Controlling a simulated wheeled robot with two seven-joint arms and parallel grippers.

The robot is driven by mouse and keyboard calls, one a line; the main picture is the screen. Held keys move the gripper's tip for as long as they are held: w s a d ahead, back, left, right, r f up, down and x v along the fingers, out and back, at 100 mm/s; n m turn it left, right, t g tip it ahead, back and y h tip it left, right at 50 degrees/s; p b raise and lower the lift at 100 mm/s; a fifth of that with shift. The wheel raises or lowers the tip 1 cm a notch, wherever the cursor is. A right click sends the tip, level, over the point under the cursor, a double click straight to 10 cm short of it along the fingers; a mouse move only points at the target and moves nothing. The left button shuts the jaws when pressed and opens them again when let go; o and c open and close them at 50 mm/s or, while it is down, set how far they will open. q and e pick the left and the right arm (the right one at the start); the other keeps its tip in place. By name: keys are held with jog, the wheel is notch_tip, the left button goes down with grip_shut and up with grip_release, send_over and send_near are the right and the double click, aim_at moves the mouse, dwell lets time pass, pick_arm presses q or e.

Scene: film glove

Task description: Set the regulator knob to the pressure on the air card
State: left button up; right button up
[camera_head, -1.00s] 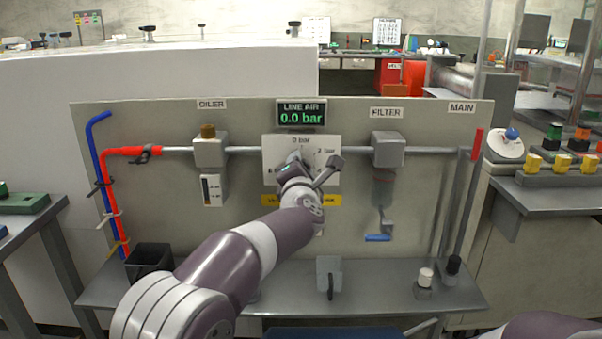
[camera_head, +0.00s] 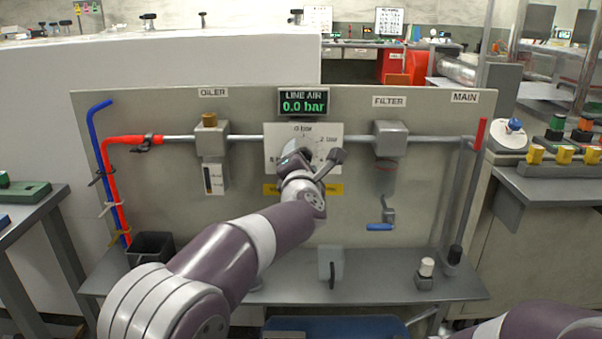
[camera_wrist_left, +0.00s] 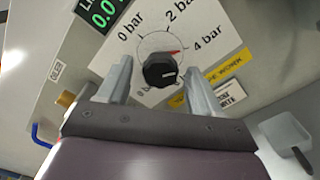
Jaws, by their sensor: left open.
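The regulator knob (camera_wrist_left: 160,72) is a black round knob on a white dial plate marked 0 bar, 2 bar and 4 bar, with another bar mark partly hidden. A red pointer mark (camera_wrist_left: 173,51) shows at the knob's edge, between the 2 bar and 4 bar labels. My left gripper (camera_wrist_left: 157,68) is open, its fingers on either side of the knob with gaps. In the head view, my left wrist hides much of the dial plate (camera_head: 328,132). The line air display (camera_head: 305,103) reads 0.0 bar. I cannot identify the air card. My right gripper is out of view.
The board holds an oiler (camera_head: 210,140) at left and a filter (camera_head: 390,140) with a blue-handled valve at right. A black bin (camera_head: 150,248), a grey block (camera_head: 331,266) and a white-capped fitting (camera_head: 426,270) stand on the shelf below.

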pick_arm(q)
jog(key=s, duration=1.1)
jog(key=shift+p, duration=0.3)
